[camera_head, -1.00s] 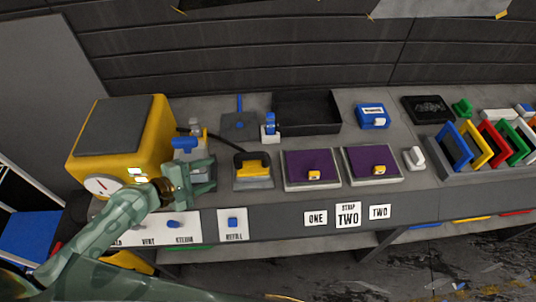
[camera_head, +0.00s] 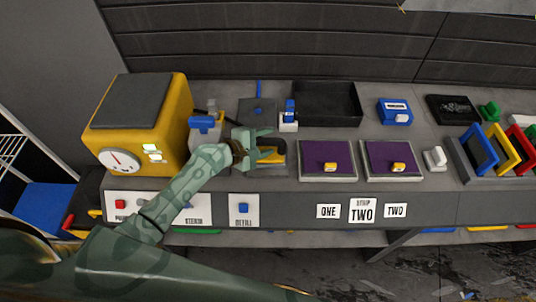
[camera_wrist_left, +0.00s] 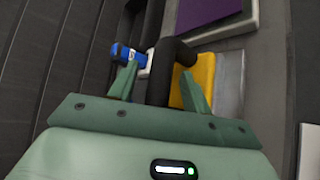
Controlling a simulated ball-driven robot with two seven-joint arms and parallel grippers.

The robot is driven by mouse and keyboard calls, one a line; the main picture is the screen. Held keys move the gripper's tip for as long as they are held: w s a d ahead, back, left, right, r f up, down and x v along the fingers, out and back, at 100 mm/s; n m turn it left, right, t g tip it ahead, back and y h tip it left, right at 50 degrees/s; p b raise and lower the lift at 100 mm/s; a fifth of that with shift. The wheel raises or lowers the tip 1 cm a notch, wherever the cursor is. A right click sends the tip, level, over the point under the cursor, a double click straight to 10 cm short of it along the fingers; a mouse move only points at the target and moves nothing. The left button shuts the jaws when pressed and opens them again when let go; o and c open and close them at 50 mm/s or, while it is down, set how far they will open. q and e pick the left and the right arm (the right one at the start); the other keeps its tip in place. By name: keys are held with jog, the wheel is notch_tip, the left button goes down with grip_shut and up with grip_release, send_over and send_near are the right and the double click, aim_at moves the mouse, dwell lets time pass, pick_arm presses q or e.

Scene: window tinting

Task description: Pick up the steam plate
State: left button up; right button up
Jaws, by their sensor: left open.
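The steam plate has a yellow body (camera_wrist_left: 203,76), a black hose or handle part and a grey metal plate below. In the head view it sits on the bench, left of the purple panels, largely covered by my gripper. My left gripper (camera_head: 268,146) is open and over it. In the left wrist view the black part stands between the two fingers, and the yellow body lies behind and beside the right finger. I cannot tell whether the fingers touch it. My right gripper is not in view.
A yellow boiler box (camera_head: 138,135) with a gauge stands left. Two purple panels (camera_head: 327,156) lie to the right. A blue-topped tool (camera_head: 290,112) stands behind the steam plate, with a black tray (camera_head: 328,100) near it. Buttons (camera_head: 243,208) line the bench front.

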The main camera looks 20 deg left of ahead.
pick_arm(q)
jog(key=shift+w+d+f, duration=0.15)
jog(key=shift+w, duration=0.1)
jog(key=shift+s, duration=0.1)
jog(key=c, duration=0.4)
grip_shut()
jog(key=shift+r, duration=0.2)
